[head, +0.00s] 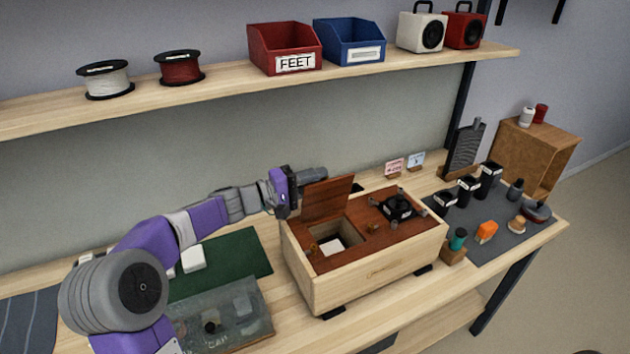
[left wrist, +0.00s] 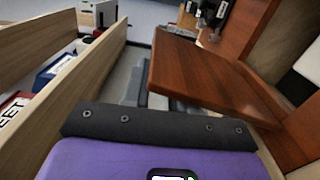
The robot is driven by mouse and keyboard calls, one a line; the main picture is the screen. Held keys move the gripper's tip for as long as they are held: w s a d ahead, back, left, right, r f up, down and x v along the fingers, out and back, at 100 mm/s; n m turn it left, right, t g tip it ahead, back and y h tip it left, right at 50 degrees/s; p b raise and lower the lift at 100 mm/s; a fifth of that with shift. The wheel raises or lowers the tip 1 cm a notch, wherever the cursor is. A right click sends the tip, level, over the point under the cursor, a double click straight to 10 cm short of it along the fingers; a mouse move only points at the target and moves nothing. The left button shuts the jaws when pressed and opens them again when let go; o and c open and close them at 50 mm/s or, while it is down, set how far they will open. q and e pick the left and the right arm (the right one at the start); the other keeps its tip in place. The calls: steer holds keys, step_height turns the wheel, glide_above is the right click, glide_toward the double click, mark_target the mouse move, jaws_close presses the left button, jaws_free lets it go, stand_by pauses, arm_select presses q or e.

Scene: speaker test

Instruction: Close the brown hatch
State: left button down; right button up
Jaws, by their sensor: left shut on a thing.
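My right gripper is in neither view.
A black round part (head: 398,206) sits on the box top, right of the opening. A shelf (head: 220,87) with spools, bins and speakers runs above. A grey mat (head: 490,238) with tools and cups lies right. A green mat (head: 245,250) lies left.

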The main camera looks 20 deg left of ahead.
arm_select(q)
steer(key=c, duration=1.3)
jaws_free()
steer(key=shift+d+f, duration=0.1)
steer(key=shift+d, duration=0.1)
steer(key=o, duration=0.3)
steer(key=shift+s, duration=0.15)
steer(key=shift+s+a, duration=0.3)
steer(key=shift+a, duration=0.1)
steer(key=p+v, duration=0.1)
steer(key=v, duration=0.5)
steer(key=shift+s+a, duration=0.15)
steer(key=shift+s, duration=0.05)
